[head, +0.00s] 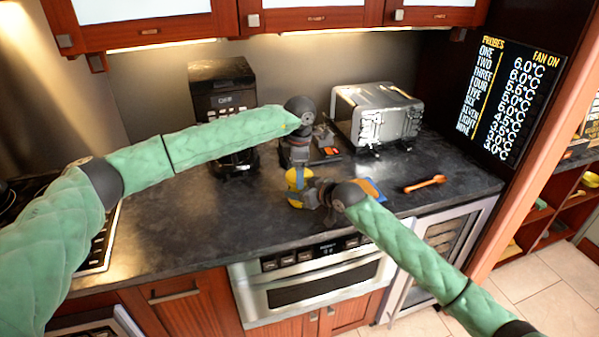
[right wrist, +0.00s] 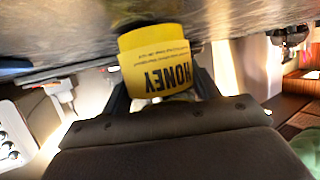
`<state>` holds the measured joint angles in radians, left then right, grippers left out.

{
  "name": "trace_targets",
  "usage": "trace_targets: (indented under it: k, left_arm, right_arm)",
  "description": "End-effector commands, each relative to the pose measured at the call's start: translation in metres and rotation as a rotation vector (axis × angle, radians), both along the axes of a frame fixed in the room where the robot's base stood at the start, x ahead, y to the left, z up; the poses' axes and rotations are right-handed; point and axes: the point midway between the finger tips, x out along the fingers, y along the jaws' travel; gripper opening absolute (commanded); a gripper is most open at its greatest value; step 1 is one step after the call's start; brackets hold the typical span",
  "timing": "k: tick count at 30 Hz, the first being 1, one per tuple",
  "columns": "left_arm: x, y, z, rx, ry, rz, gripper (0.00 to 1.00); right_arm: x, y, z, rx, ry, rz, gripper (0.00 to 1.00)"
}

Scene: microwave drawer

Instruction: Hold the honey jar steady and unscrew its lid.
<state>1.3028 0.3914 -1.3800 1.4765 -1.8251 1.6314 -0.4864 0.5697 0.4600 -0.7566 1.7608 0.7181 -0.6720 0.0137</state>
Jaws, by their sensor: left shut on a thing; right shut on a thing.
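The yellow honey jar (head: 291,179) is over the front part of the dark counter, between my two grippers. In the right wrist view its label, reading HONEY, shows upside down on the jar (right wrist: 157,68). My right gripper (head: 306,192) comes from the front right and is shut on the jar's body, with a finger on each side. My left gripper (head: 297,166) points down from above and is shut at the jar's top. The lid is largely hidden by the left gripper, so whether it has turned cannot be told.
Behind stand a black coffee maker (head: 222,92) and a silver toaster oven (head: 377,113). An orange spoon-like utensil (head: 425,184) and a blue item with an orange edge (head: 371,190) lie to the right. Wall cabinets (head: 150,22) hang above. The counter's left front is clear.

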Motion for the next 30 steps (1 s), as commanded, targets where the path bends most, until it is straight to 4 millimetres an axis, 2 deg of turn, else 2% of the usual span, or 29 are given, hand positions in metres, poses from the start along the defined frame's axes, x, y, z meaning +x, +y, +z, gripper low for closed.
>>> trace_targets:
  k: [1,2,5,16,25,30]
  left_arm:
    - [0.001,0.0,0.001,-0.001,-0.002,0.0,0.44]
    - [0.001,0.0,0.001,-0.001,-0.002,0.0,0.75]
    - [0.0,0.0,0.001,-0.001,-0.001,-0.001,0.93]
    - [-0.001,-0.001,0.004,-0.001,0.001,-0.004,0.93]
    - [0.0,-0.001,0.036,-0.001,-0.001,-0.004,0.93]
    - [0.0,-0.001,0.046,0.0,-0.001,-0.004,0.93]
  right_arm:
    - [-0.001,0.001,-0.001,0.0,0.001,0.002,0.0]
    - [-0.001,0.001,-0.001,0.0,0.001,0.002,0.0]
    - [-0.001,0.001,-0.001,0.0,0.001,0.002,0.0]
    - [0.0,0.0,-0.001,-0.001,0.0,-0.001,0.0]
    - [0.0,0.0,-0.001,-0.001,0.001,0.0,0.0]
    - [0.0,0.0,-0.001,0.0,0.001,0.001,0.0]
